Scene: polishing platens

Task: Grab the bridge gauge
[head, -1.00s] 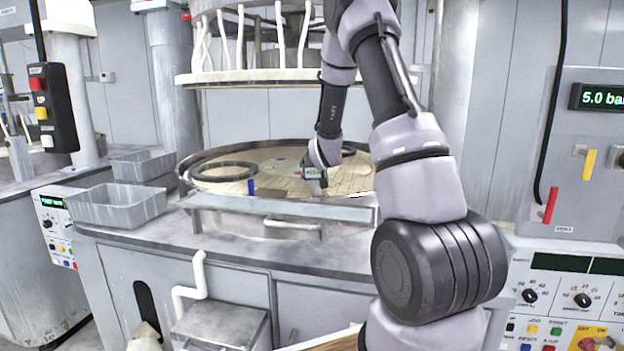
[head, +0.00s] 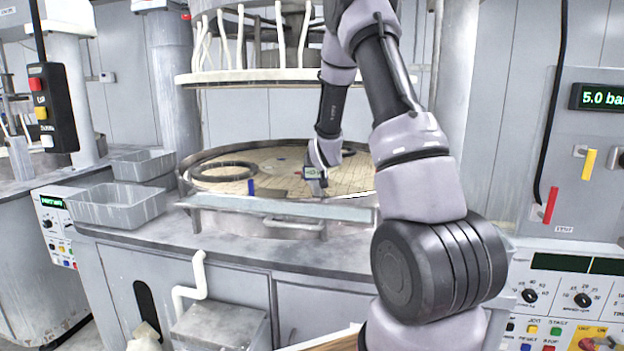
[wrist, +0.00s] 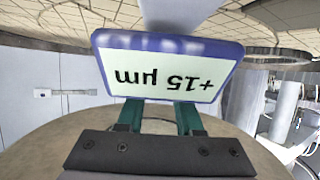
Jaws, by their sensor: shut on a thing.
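The bridge gauge shows in the wrist view as a blue-framed box (wrist: 165,68) with a pale display, reading "+15 µm" upside down. A grey bar shows behind it at the top of that view. My gripper (wrist: 160,112) has its two teal fingers shut on the gauge. In the head view my gripper (head: 319,184) is over the near right part of the round platen (head: 275,162), with the small gauge display (head: 312,172) at its fingers. Whether the gauge touches the platen cannot be told.
Black rings lie on the platen, one at the left (head: 223,171). A small blue block (head: 251,187) stands at its near edge, behind a metal splash guard (head: 270,207). An upper plate with white hoses (head: 280,77) hangs above. Grey bins (head: 115,205) stand at left.

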